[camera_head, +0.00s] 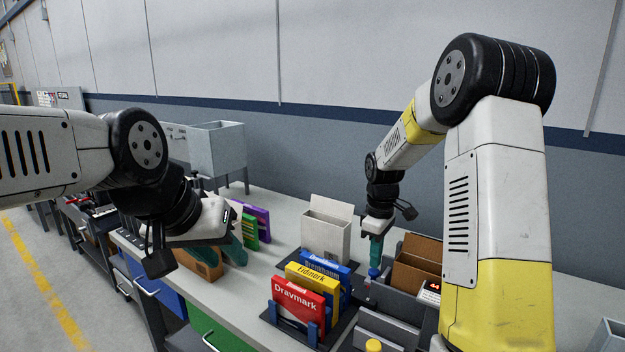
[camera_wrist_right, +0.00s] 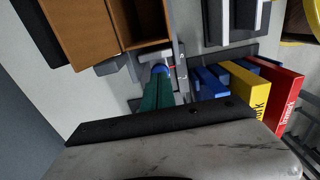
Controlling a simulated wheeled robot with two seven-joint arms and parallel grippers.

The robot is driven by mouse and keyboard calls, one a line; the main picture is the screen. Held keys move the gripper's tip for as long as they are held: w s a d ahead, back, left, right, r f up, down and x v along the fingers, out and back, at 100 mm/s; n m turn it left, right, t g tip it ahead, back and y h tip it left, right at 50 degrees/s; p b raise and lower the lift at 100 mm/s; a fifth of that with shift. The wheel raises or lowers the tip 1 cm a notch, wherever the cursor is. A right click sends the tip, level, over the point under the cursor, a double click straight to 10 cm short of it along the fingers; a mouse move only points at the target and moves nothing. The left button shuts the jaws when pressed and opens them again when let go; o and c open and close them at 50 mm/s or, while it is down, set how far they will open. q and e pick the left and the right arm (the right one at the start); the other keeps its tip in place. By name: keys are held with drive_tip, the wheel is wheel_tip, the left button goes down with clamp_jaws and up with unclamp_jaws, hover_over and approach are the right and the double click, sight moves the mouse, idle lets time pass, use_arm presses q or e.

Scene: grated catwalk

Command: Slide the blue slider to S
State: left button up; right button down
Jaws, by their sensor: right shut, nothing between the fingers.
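The blue slider (camera_head: 374,272) is a small round knob on a grey panel beside the brown box. It also shows in the right wrist view (camera_wrist_right: 160,69), at the fingertips of my right gripper. My right gripper (camera_head: 375,262) points down with its teal fingers (camera_wrist_right: 157,92) shut and nothing between them. The tips are at the knob; I cannot tell whether they touch it. No letter S can be read. My left gripper (camera_head: 234,250) is over the bench at the left, its teal fingers partly hidden by its wrist; their opening is unclear.
Red (camera_head: 298,300), yellow (camera_head: 313,284) and blue boxes stand in a rack left of the slider panel. A white open box (camera_head: 326,236) stands behind them. A brown divided box (camera_head: 416,265) is close to my right gripper. Purple and green boxes stand near my left gripper.

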sight(378, 272)
drive_tip(key=shift+f, duration=0.75)
drive_tip(key=shift+s+d, duration=0.35)
drive_tip(key=shift+d, duration=0.15)
idle(0.4)
drive_tip(key=shift+r, duration=3)
